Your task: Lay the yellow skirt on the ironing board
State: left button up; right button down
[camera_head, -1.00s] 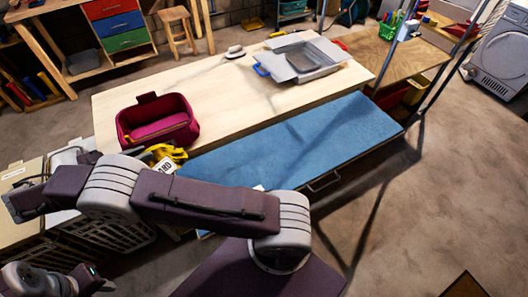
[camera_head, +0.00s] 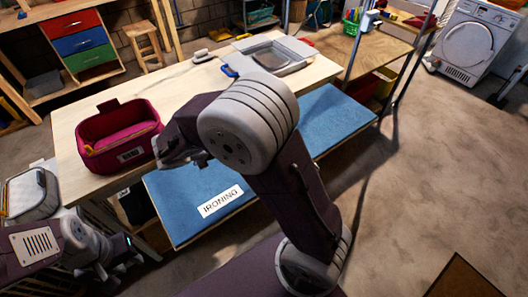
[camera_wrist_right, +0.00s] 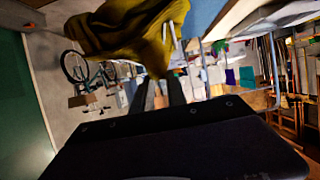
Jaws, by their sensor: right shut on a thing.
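The yellow skirt (camera_wrist_right: 130,28) hangs bunched from my right gripper (camera_wrist_right: 158,84) in the right wrist view, across the top of the picture. The right gripper is shut on it. The head view shows neither the skirt nor the right fingertips; my right arm hides part of the scene there. The blue ironing board (camera_head: 335,112) lies along the front of the wooden table, bare where it shows, with an IRONING label (camera_head: 220,202) on its left part. My right arm crosses above its middle. My left gripper (camera_head: 118,262) is low at the bottom left, small and dark.
A magenta basket (camera_head: 113,148) stands on the table's left end, and a grey tray (camera_head: 275,55) lies farther back. A pale basket (camera_head: 32,195) is at the left edge near my left arm. A metal post (camera_head: 357,50) rises by the board's right end.

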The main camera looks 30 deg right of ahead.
jog(key=w+d+f, duration=0.1)
jog(key=w+f, duration=0.2)
jog(key=w+d+f+p, duration=0.1)
jog(key=w+f, duration=0.3)
jog(key=w+d+f+p, duration=0.1)
jog(key=w+f, duration=0.2)
jog(key=w, duration=0.1)
jog(key=shift+w+f, duration=0.15)
jog(key=shift+f, duration=0.35)
jog(key=shift+f, duration=0.15)
jog(key=c, duration=1.3)
grip_release()
